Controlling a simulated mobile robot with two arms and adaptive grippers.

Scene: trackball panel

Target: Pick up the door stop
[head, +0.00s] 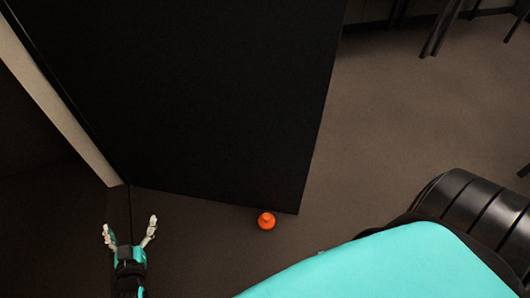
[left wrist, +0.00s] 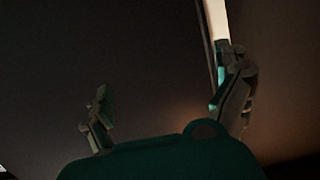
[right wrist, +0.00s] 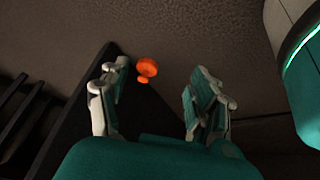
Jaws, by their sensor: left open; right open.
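The door stop (head: 266,221) is a small orange knob-shaped piece on the floor, at the bottom edge of the dark door in the head view. It also shows in the right wrist view (right wrist: 147,68), beyond my right gripper and close to its left finger in the picture. My left gripper (head: 130,232) is open and empty, to the left of the door stop and apart from it. It shows dark in the left wrist view (left wrist: 165,95). My right gripper (right wrist: 158,92) is open with nothing between its fingers; it is hidden in the head view.
The large dark door (head: 220,90) stands right behind the door stop. A pale door frame (head: 60,105) is on the left. Dark furniture legs (head: 440,28) stand at the top right. The brown floor (head: 400,110) right of the door is clear.

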